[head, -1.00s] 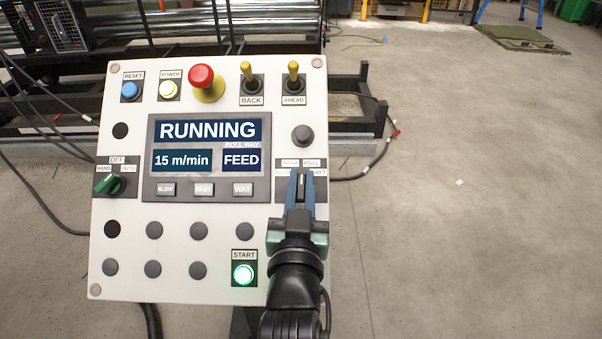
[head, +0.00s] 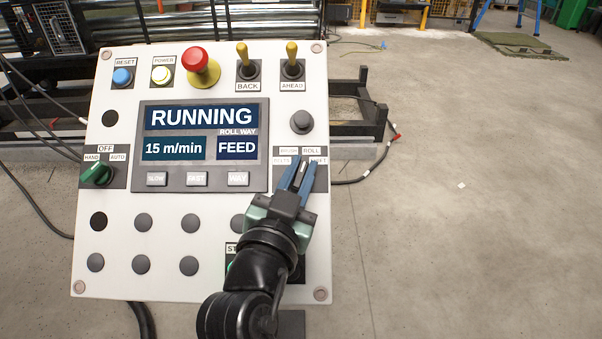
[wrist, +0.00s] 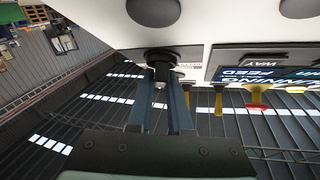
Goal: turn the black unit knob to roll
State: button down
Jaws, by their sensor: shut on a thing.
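The control panel (head: 205,283) faces me, with its screen (head: 202,145) reading RUNNING, ROLL WAY, 15 m/min and FEED. The black unit knob sits at the panel's right side under a label plate (head: 300,153) reading BRUSH, ROLL, BELTS and a partly covered word. My gripper (head: 300,174) is shut on this knob, its blue fingers slanting up and right toward the ROLL side. The fingers mostly hide the knob in the head view. In the wrist view the black knob (wrist: 160,60) shows between the two fingertips (wrist: 161,85).
A grey round button (head: 302,121) sits just above the knob plate. Yellow toggles (head: 292,56), a red stop button (head: 197,62) and a green-handled selector (head: 97,172) are also on the panel. My arm covers most of the start button. Open floor lies right.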

jog(key=shift+f, duration=0.4)
jog(key=c, duration=0.9)
grip_release()
jog(key=shift+o, duration=0.3)
jog(key=shift+r, duration=0.15)
jog(key=v, duration=1.3)
jog(key=shift+r, duration=0.1)
